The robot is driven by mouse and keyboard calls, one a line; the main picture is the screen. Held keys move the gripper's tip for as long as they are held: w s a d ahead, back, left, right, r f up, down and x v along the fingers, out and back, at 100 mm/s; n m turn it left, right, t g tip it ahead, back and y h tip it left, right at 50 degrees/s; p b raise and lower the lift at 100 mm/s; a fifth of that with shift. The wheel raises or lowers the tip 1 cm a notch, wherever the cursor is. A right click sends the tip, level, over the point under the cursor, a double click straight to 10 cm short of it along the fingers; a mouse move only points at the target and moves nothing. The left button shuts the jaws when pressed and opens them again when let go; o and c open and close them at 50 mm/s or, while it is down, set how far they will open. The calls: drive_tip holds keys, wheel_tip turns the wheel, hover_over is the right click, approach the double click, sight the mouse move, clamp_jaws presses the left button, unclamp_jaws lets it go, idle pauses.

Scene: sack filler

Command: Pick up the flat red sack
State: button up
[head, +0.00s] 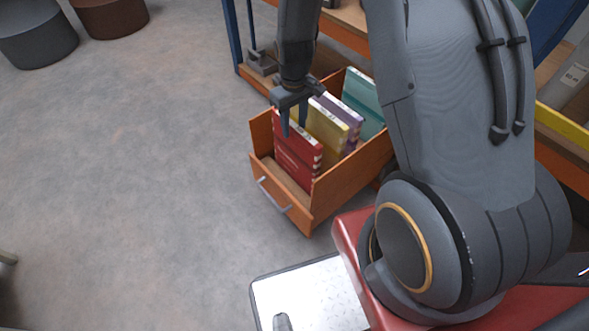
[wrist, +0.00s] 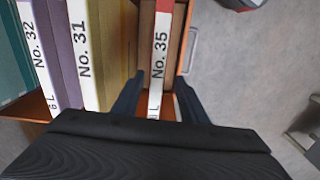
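The flat red sack (head: 297,150) stands upright on edge at the front of an open orange drawer (head: 340,184). In the wrist view its narrow white edge with red bands, marked "No. 35" (wrist: 160,60), faces up at me. My gripper (head: 294,126) is over the sack's upper edge, pointing down. In the wrist view my open gripper (wrist: 158,95) has one finger on either side of the sack's edge, with a gap visible at each finger. The sack's lower part is hidden inside the drawer.
Behind the red sack, a yellow one (head: 328,128), a purple one (head: 345,112) and a teal one (head: 362,98) stand in the drawer. A metal handle (head: 272,196) is on its front. Open floor (head: 140,170) lies to the left. A shelf frame stands behind.

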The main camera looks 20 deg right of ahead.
sight(295, 143)
wheel_tip(295, 143, down, 3)
drive_tip(key=shift+w+a+r+n, duration=0.1)
drive_tip(key=shift+w+r+n, duration=0.05)
drive_tip(key=shift+n, duration=0.15)
drive_tip(key=shift+d+f+b, duration=0.2)
drive_tip(key=shift+f+b, duration=0.05)
drive_tip(key=shift+f, duration=1.3)
drive_tip(key=shift+d+f+b, duration=0.15)
drive_tip(key=shift+f+b, duration=0.1)
drive_tip(key=shift+f, duration=1.3)
drive_tip(key=shift+c, duration=0.4)
clamp_jaws()
